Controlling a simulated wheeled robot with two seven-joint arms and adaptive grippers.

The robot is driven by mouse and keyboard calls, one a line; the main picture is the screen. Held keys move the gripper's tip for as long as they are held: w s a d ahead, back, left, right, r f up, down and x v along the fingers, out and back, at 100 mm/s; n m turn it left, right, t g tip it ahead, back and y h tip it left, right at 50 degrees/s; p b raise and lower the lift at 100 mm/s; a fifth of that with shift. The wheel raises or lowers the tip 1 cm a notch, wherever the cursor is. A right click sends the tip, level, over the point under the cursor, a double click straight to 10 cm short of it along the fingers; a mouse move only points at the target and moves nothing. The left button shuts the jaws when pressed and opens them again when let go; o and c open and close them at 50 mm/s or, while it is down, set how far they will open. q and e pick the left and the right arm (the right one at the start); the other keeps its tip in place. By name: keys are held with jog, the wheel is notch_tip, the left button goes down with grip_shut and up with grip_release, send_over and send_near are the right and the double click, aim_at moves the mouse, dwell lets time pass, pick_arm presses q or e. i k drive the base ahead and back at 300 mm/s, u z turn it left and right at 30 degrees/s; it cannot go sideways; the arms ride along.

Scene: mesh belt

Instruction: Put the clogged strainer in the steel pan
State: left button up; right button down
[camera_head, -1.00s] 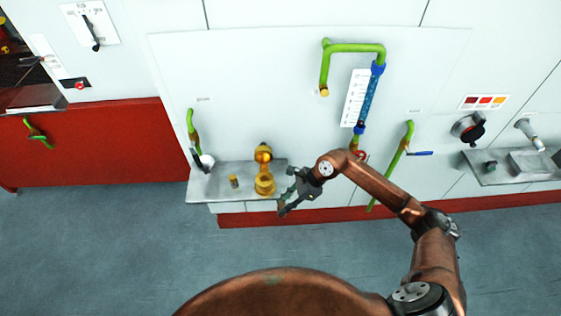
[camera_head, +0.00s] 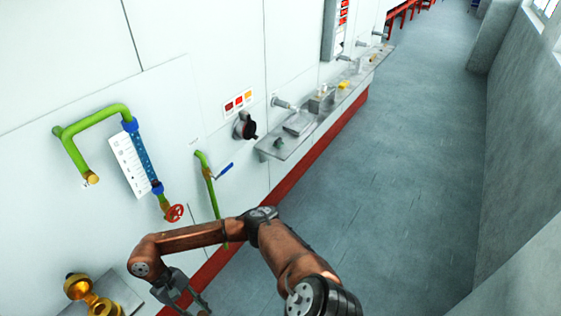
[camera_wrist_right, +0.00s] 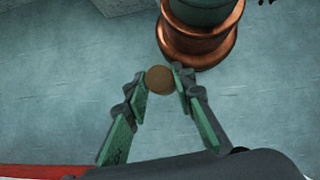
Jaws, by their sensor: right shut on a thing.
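My right gripper (camera_wrist_right: 160,79) is shut on a small round brown disc, the clogged strainer (camera_wrist_right: 159,80), held between its fingertips above the floor. In the head view my right gripper (camera_head: 188,299) is at the lower left, beside the near shelf, and the strainer cannot be made out there. A grey, square, shallow pan, which looks like the steel pan (camera_head: 298,124), sits on the long wall shelf, well beyond and to the right of the gripper. My left gripper is not in view.
The long steel shelf (camera_head: 272,148) carries a small dark fitting and several yellow items farther along. A brass strainer body (camera_head: 78,287) stands on the near shelf. Green pipes with a blue-handled valve (camera_head: 224,170) run along the wall. The grey floor (camera_head: 400,190) on the right is clear.

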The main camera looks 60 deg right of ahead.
aim_at(300, 124)
jog(key=z, duration=2.05)
jog(key=i, duration=1.25)
jog(key=z, duration=0.85)
jog(key=i, duration=1.8)
jog(key=u, duration=1.4)
